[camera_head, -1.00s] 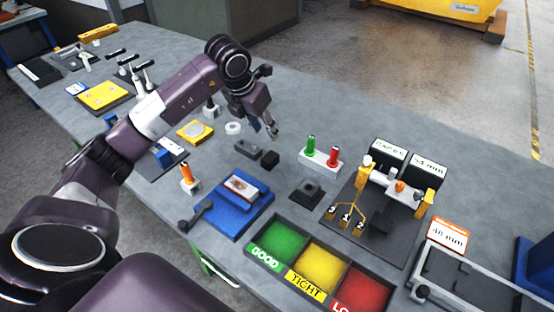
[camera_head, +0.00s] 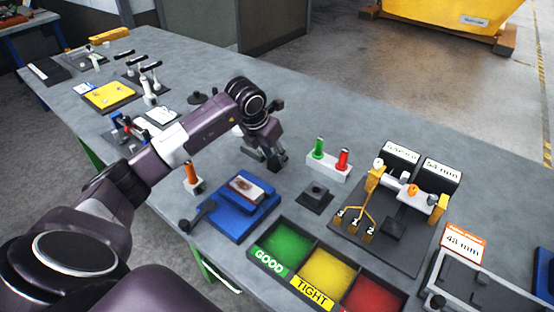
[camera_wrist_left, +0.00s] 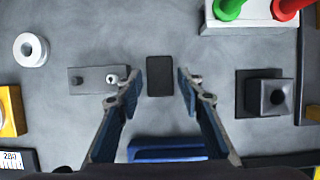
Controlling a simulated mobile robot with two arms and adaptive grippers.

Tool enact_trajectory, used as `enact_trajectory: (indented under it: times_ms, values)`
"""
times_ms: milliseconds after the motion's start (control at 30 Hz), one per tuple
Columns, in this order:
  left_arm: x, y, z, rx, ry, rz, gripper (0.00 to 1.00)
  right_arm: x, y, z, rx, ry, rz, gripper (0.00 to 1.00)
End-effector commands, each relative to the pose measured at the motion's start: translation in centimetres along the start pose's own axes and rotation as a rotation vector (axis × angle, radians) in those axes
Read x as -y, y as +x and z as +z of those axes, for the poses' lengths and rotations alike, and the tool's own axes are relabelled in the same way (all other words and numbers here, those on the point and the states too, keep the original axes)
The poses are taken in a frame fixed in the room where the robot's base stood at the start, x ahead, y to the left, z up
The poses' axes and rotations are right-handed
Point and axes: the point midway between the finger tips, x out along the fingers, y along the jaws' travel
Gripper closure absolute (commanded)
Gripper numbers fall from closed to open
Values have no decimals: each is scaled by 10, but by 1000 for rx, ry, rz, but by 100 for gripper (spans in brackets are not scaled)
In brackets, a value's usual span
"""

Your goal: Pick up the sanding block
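A small dark rectangular block (camera_wrist_left: 160,76), which looks like the sanding block, lies flat on the grey workbench. In the left wrist view it sits between and slightly beyond the fingertips, with a gap on each side. My left gripper (camera_wrist_left: 161,88) is open and empty, pointing down over the bench. In the head view my left gripper (camera_head: 272,164) covers the block, so I cannot see it there. My right gripper is in neither view.
A grey plate with two pegs (camera_wrist_left: 97,80) lies just left of the block. A black block on a square base (camera_wrist_left: 267,92) stands to the right. A white holder with green and red handles (camera_head: 328,163) is behind, and a blue fixture (camera_head: 228,221) is nearer me.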

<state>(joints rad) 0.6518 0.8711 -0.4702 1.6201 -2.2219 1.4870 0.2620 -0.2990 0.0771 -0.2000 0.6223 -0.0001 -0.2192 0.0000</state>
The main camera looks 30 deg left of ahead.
Motion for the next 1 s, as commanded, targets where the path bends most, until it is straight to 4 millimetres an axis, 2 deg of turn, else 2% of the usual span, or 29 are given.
enact_trajectory:
  times_ms: [33,200,433,733,1000]
  values:
    - [1,6,0,-3,-2,-3,65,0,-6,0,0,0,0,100]
    - [0,22,0,0,0,-1,65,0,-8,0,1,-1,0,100]
    - [0,24,0,1,0,0,65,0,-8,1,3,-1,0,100]
    - [0,23,0,1,0,0,98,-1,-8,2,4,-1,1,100]
    - [0,22,1,3,0,0,100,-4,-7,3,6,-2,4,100]
